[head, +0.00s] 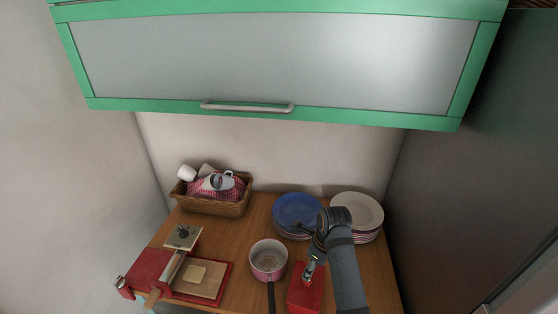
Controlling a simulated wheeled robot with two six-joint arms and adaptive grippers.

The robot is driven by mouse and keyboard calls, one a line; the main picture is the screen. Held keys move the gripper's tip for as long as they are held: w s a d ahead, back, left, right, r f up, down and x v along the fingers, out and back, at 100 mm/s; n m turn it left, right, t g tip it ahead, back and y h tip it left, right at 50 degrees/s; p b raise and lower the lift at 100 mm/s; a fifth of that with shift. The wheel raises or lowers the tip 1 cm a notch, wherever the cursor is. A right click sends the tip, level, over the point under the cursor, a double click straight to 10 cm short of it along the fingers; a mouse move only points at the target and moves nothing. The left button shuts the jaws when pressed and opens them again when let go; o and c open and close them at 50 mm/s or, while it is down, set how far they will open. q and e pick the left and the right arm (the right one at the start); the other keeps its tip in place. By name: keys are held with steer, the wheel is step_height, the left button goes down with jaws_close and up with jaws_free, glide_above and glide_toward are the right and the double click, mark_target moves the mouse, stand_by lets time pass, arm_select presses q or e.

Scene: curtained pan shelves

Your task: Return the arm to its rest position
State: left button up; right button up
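My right arm (345,275) comes in from the bottom, right of centre, and bends at a dark joint in front of the plates. My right gripper (309,271) points down over a red block-like object (305,296) on the counter. It is too small to tell whether its fingers are open or shut, or whether they touch the red object. My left gripper is not in view.
The wooden counter (258,221) holds a wicker basket (215,207) with cups, blue plates (297,210), white plates (358,211), a pinkish saucepan (268,259) and a red-and-wood press (150,267). A green-framed cabinet (270,62) hangs above. A dark panel (470,190) stands right.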

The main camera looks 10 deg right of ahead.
steer(key=s+d+f+n+t+h, duration=0.1)
steer(key=s+d+n, duration=0.3)
steer(key=s+n, duration=0.75)
steer(key=s+d+n+t+h, duration=0.1)
steer(key=s+d+n, duration=0.45)
steer(key=n, duration=1.05)
steer(key=s+d+f+g+b, duration=0.1)
steer(key=s+f+b, duration=0.15)
steer(key=f, duration=1.45)
steer(key=s+d+f+b, duration=0.15)
steer(key=f+b, duration=0.25)
steer(key=f, duration=1.3)
steer(key=s+f+g+b, duration=0.1)
steer(key=s+f+b, duration=0.4)
steer(key=s+f, duration=1.3)
step_height(320, 180, down, 3)
steer(key=shift+s+r, duration=0.15)
steer(key=shift+s, duration=0.1)
